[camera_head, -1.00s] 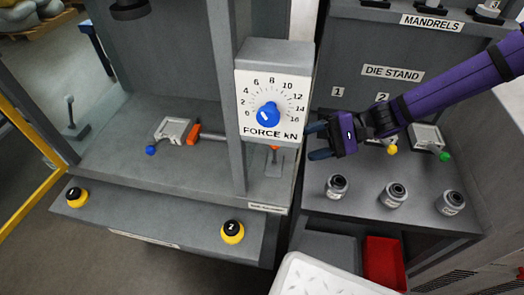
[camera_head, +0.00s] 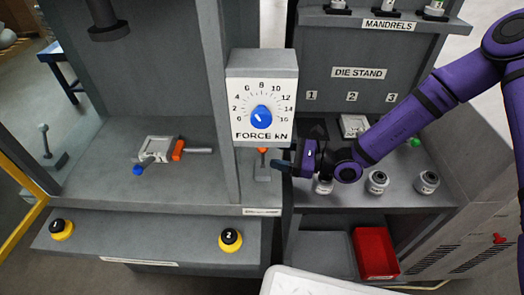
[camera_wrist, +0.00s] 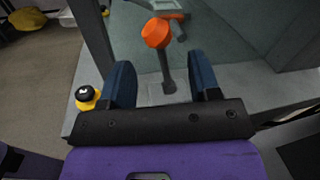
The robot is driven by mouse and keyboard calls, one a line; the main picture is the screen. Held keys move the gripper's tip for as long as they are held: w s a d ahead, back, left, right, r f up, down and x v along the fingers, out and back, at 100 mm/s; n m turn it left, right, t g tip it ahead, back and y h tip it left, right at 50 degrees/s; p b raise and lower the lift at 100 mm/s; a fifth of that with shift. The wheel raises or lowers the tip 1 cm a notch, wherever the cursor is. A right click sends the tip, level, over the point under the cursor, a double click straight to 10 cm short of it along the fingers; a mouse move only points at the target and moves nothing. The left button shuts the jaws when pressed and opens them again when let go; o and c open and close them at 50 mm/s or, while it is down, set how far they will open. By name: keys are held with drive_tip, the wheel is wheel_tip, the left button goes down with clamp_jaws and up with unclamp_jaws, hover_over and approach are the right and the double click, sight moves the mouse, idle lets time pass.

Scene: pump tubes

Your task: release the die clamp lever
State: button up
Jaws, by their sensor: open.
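An upright lever with an orange knob (camera_head: 262,151) stands on a small base at the right end of the press bed, beside the column. In the wrist view, the lever's orange head (camera_wrist: 157,33) and dark stem show between and beyond my fingers. My gripper (camera_head: 284,170) is open and just right of the lever in the head view. In the wrist view, my gripper's two blue fingers (camera_wrist: 161,75) are apart, with no clear contact on the stem. A grey die block (camera_head: 157,150) with a blue ball and an orange-collared bar (camera_head: 178,150) lies further left on the bed.
The force dial box (camera_head: 262,95) hangs above the lever. Yellow-and-black buttons (camera_head: 230,240) sit on the front ledge. The die stand (camera_head: 400,165) at right holds grey blocks and several round parts. A red bin (camera_head: 376,252) is below.

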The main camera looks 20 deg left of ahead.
sight(263, 151)
drive_tip(key=shift+a, duration=2.45)
